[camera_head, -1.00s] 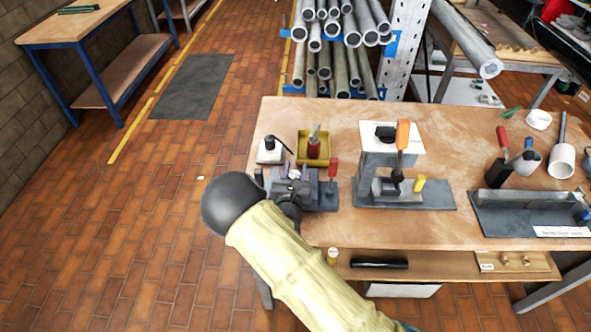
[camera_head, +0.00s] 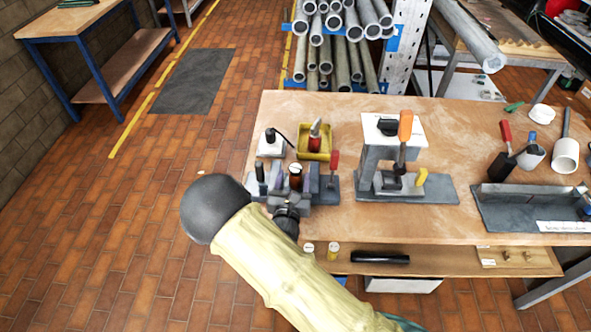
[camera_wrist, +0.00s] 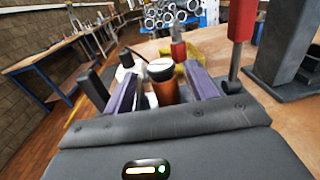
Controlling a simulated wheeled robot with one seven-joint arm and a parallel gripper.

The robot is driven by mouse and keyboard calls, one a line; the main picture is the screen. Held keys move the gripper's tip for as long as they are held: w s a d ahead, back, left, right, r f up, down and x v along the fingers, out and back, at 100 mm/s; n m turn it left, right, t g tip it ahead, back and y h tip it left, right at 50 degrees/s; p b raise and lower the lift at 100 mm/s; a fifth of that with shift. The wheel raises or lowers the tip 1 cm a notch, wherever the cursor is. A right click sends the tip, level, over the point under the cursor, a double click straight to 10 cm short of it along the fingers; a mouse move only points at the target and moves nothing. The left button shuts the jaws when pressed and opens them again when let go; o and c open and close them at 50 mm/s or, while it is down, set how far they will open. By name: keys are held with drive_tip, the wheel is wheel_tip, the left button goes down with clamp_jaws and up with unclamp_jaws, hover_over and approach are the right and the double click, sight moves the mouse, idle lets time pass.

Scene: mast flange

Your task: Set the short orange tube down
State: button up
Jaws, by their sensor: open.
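The short orange tube (camera_head: 296,178) stands upright at the grey fixture (camera_head: 326,192) near the table's left front edge. In the wrist view the tube (camera_wrist: 166,91) shows a pale top and an orange-brown side. My gripper (camera_wrist: 162,80) is open, with one purple finger on each side of the tube and gaps visible between. In the head view my gripper (camera_head: 294,184) is at the fixture, partly masked by my wrist. The tube's foot is hidden, so I cannot tell what it rests on.
A red-handled tool (camera_head: 334,163) stands close right of the tube, and a dark post (camera_head: 262,178) close left. Behind are a yellow bin (camera_head: 313,150) and a white block (camera_head: 270,146). A press-like stand (camera_head: 375,165) is farther right. Bare tabletop (camera_head: 460,135) lies beyond it.

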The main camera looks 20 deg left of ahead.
drive_tip(key=s, duration=0.3)
drive_tip(key=s+d, duration=0.1)
drive_tip(key=s, duration=0.1)
drive_tip(key=shift+s+b, duration=0.25)
drive_tip(key=shift+b, duration=0.15)
